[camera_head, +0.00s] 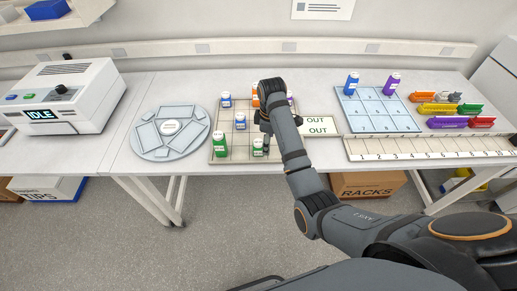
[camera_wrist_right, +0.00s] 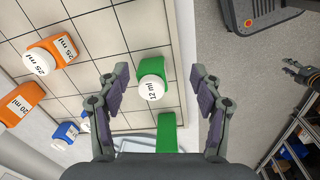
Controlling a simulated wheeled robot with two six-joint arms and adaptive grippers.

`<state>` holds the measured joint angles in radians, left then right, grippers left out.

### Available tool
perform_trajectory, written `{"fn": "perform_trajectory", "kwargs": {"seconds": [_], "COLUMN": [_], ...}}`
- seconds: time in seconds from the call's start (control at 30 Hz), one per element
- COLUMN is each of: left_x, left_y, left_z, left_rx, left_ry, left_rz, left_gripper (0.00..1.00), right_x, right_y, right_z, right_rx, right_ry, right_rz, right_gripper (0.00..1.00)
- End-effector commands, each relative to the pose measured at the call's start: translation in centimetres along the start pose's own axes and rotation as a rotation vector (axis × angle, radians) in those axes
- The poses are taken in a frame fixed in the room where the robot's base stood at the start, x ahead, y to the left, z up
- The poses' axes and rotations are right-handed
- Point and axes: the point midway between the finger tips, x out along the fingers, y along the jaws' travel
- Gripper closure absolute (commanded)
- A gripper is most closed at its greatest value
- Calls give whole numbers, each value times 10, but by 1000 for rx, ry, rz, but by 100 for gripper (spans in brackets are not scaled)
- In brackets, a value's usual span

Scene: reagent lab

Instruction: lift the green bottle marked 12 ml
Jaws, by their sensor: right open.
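The green bottle marked 12 ml (camera_wrist_right: 152,88) stands on the gridded board (camera_wrist_right: 130,35), its white cap facing the camera in the right wrist view. My right gripper (camera_wrist_right: 158,92) is open, with one finger on each side of the bottle and visible gaps between. In the head view the same bottle appears as the green one (camera_head: 258,147) at the board's front, beside my right gripper (camera_head: 266,143). Another green bottle (camera_head: 219,149) stands left of it; its green body (camera_wrist_right: 167,130) shows below in the wrist view. My left gripper (camera_wrist_right: 297,70) seems to show small at the wrist view's right edge; its opening is unclear.
Orange bottles (camera_wrist_right: 55,52) and blue bottles (camera_head: 240,121) share the board. A round grey plate (camera_head: 170,133) lies to its left. An OUT label (camera_head: 318,125) and a blue-celled rack (camera_head: 377,112) are to the right. The floor in front is open.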

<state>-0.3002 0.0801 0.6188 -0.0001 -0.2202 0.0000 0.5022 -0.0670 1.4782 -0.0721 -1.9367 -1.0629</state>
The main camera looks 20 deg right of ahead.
Motion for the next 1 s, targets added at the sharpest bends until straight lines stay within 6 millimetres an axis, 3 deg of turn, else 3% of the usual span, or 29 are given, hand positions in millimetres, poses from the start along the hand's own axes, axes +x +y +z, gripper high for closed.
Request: {"fn": "perform_trajectory", "kwargs": {"seconds": [0.03,0.1,0.3,0.47,0.7,0.87,1.0], "left_x": [-1,-1,-1,13,53,52,55], "left_y": [0,0,0,1,4,4,5], "left_z": [0,0,0,0,4,4,4], "left_rx": [0,0,0,0,0,0,0], "left_ry": [0,0,1,1,2,2,2], "left_rz": [0,0,0,0,1,1,0], "left_gripper": [60,60,60,60,60,60,60], "right_x": [-17,-32,-45,-31,9,9,28], "right_y": [9,14,19,18,16,16,12], "right_z": [-13,-23,-31,-30,-30,-31,-34], "right_rx": [-63,-142,-214,-213,-211,-211,-211], "right_ry": [0,-6,-12,-11,-11,-10,-11], "right_rz": [-11,-30,-46,-45,-44,-43,-47], "right_gripper": [34,34,34,34,34,34,34]}}
